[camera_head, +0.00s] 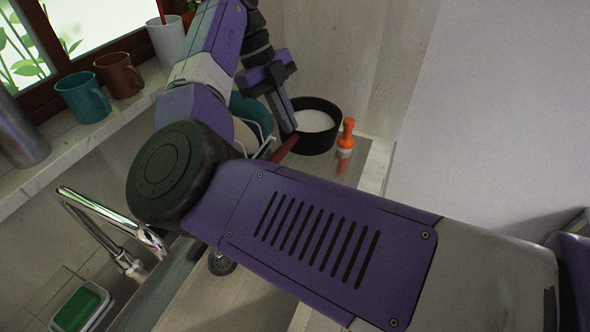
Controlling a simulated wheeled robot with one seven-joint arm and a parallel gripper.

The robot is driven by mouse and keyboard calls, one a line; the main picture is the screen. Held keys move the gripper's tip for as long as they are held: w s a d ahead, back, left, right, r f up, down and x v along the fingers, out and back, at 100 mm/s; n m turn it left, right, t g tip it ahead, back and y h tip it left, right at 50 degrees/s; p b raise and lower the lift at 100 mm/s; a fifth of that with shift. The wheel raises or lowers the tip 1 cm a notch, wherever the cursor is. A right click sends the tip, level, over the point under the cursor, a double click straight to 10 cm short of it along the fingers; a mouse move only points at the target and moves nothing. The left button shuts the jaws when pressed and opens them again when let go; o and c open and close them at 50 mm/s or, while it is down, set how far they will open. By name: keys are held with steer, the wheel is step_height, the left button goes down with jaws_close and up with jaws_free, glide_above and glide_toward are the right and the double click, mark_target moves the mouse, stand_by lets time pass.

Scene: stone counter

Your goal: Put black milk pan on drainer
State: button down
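The black milk pan (328,142) stands upright at the back right of the counter, with a pale white inside. A reddish-brown handle (284,149) extends from its near left side. My gripper (287,121) points down at the pan's left edge, close to where the handle begins. Its fingers overlap in this view, so its opening and any contact with the pan are unclear. Left of the pan, white wire and teal dishware (256,113) show in what looks like the drainer (266,141); my arm hides much of it.
An orange-topped bottle (346,137) stands close to the pan's right. Mugs, one teal (83,97) and one brown (119,75), line the windowsill. A faucet (121,255) and a green sponge in a dish (79,309) are at lower left. A wall rises behind the pan.

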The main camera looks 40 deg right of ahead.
step_height(320, 180, down, 18)
steer(key=shift+f+p, duration=0.2)
steer(key=shift+p, duration=0.35)
steer(key=c, duration=2)
jaws_free()
steer(key=shift+s+f, duration=0.1)
steer(key=o, duration=0.3)
steer(key=b+v, duration=0.2)
steer(key=v, duration=1)
